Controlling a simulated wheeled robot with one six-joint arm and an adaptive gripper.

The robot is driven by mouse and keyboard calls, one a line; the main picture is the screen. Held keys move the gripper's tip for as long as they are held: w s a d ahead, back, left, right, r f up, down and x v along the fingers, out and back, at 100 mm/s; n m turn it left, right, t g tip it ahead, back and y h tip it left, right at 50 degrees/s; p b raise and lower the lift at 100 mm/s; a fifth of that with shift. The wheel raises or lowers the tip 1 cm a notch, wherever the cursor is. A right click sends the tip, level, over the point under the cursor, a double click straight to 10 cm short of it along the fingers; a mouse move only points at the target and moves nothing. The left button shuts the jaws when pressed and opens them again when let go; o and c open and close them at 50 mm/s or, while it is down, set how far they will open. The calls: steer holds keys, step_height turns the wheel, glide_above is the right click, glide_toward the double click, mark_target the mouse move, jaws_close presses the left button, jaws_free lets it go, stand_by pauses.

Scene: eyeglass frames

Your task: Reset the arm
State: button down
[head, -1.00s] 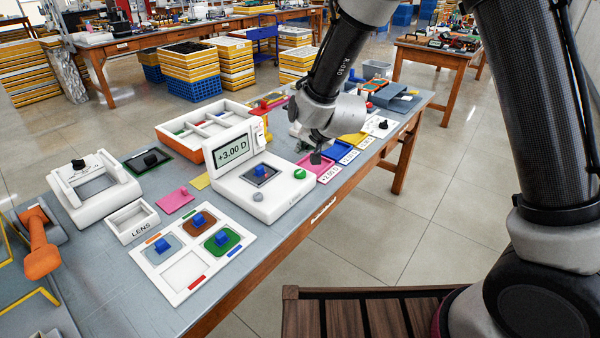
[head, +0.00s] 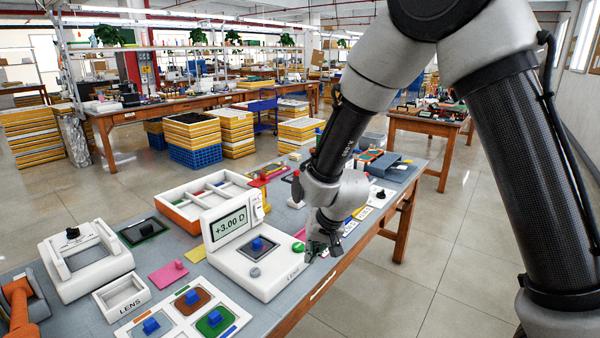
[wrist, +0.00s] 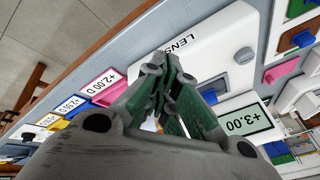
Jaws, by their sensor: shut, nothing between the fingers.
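My gripper (head: 318,248) hangs over the workbench at the right side of the white lens meter, whose screen reads +3.00 D. In the wrist view my gripper (wrist: 158,75) has its green-grey fingers together with nothing between them. The lens meter (head: 275,284) holds a dark square piece with a blue knob (head: 258,244). It also shows in the wrist view (wrist: 222,30), behind the fingers. My arm reaches down from the upper right of the head view.
A white palette (head: 170,329) with blue-knobbed lenses, a LENS tray (head: 122,297) and a white fixture (head: 88,262) stand at the left. An orange-rimmed tray (head: 180,208) lies behind. Diopter-labelled coloured pads (wrist: 105,88) line the bench edge. The floor at the right is clear.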

steer(key=s+d+r+h, duration=0.1)
steer(key=s+d+r, duration=0.6)
steer(key=d, duration=0.4)
steer(key=s+d+r+h, duration=0.1)
steer(key=s+d+r, duration=0.7)
steer(key=d, duration=0.3)
steer(key=s+d+r+h, duration=0.1)
steer(key=s+d+r, duration=0.6)
steer(key=d+r, duration=0.2)
steer(key=d, duration=0.2)
steer(key=shift+s+d+r+t, duration=0.3)
steer(key=shift+s+r+t, duration=0.1)
